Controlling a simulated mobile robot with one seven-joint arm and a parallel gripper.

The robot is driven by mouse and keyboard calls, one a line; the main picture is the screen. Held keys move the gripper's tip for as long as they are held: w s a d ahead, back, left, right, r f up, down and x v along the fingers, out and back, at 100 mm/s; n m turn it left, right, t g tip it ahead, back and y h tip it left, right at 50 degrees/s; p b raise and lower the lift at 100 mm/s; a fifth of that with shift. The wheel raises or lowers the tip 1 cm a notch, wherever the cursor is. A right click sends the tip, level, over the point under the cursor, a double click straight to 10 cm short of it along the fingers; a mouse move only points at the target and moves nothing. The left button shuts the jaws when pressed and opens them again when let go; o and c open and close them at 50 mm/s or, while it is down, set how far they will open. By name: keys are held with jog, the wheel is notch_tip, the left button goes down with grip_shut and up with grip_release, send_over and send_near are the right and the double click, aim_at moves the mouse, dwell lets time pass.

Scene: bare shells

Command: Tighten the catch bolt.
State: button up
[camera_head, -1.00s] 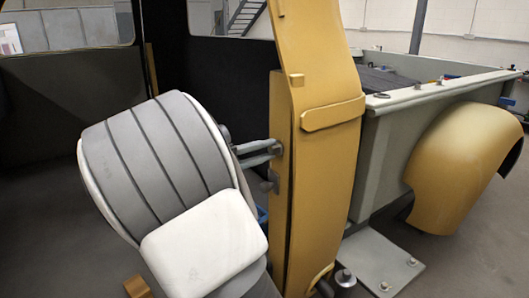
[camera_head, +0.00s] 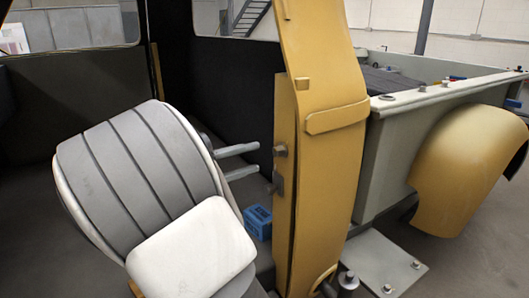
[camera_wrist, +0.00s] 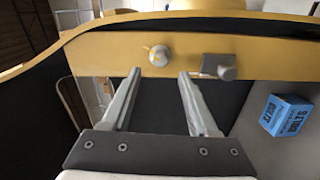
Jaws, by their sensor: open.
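The catch bolt (camera_head: 280,151) is a grey round-headed bolt on the edge face of the yellow pillar (camera_head: 325,200). In the wrist view the bolt (camera_wrist: 158,56) shows a yellow mark on its head. Beside it, lower in the head view, is a grey catch (camera_head: 277,184), which also shows in the wrist view (camera_wrist: 218,67). My gripper (camera_head: 256,157) is open and empty, its two fingers pointing at the bolt with a gap before it. In the wrist view the gripper (camera_wrist: 160,75) has its fingertips either side of the bolt's line.
A blue box (camera_head: 258,221) sits low behind my gripper, left of the pillar; it also shows in the wrist view (camera_wrist: 287,115). Right of the pillar are a grey-green side panel (camera_head: 385,155), a yellow fender (camera_head: 465,170) and a bolted floor plate (camera_head: 385,262).

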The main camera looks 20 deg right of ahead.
jog(key=s+a+p, duration=0.1)
jog(key=s+a, duration=0.1)
jog(key=a, duration=0.9)
jog(key=shift+s+a, duration=0.15)
jog(key=shift+a, duration=0.05)
